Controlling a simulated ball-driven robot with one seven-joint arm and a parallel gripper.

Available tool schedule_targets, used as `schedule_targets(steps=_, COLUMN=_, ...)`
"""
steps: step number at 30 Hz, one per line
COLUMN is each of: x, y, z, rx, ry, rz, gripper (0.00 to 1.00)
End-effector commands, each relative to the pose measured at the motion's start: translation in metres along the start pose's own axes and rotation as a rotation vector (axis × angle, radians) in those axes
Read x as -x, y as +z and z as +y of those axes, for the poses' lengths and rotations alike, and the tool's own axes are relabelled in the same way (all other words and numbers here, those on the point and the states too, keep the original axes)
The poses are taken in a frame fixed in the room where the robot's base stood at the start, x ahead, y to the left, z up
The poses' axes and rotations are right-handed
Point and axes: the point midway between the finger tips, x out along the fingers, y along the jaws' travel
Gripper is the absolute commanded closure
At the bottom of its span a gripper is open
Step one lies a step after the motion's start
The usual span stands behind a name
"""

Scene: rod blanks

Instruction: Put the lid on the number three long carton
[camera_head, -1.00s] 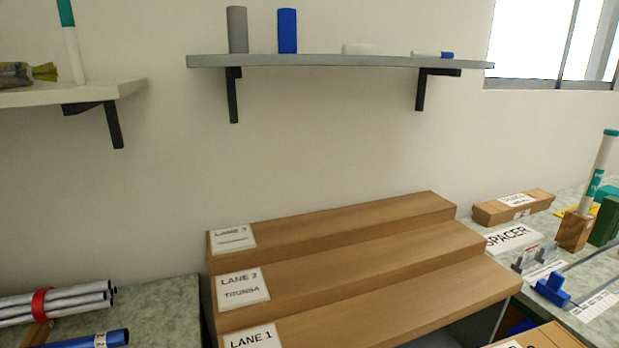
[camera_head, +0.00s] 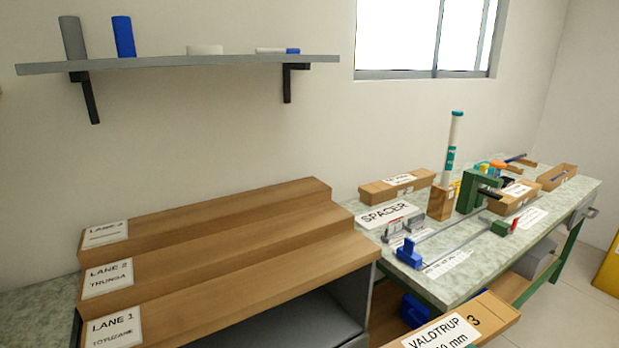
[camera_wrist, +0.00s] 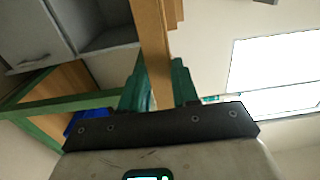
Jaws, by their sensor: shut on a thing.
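My gripper (camera_wrist: 158,80) shows in the wrist view, its green fingers closed on a long, narrow brown cardboard piece (camera_wrist: 152,30), which runs up out of the picture. In the head view my gripper is out of sight. A long brown cardboard piece (camera_head: 492,309) crosses the bottom edge, with a white label reading VALDTRUP and a 3. It looks like the held piece, but I cannot confirm that or tell whether it is lid or carton. Brown cartons lie on the bench: a labelled one (camera_head: 372,194) at the back, another (camera_head: 505,208) further right, and one (camera_head: 556,177) at the far end.
The green-topped bench (camera_head: 483,243) holds a SPACER card (camera_head: 389,215), a blue block (camera_head: 409,253), a green device (camera_head: 468,190) and an upright tube (camera_head: 453,150). Wooden steps (camera_head: 230,245) with lane cards stand at left. A wall shelf (camera_head: 180,64) hangs above.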

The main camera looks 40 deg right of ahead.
Motion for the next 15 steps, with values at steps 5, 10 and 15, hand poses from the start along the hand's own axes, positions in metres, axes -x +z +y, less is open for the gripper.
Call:
schedule_targets(steps=5, x=0.0, y=0.0, z=0.0, rx=0.0, ry=0.0, rz=-0.001, gripper=1.0)
schedule_targets(steps=10, x=-0.008, y=0.021, z=0.001, rx=-0.001, ry=0.001, rz=-0.015, gripper=1.0)
schedule_targets(steps=15, x=-0.018, y=0.046, z=0.002, rx=-0.001, ry=0.001, rz=-0.03, gripper=1.0)
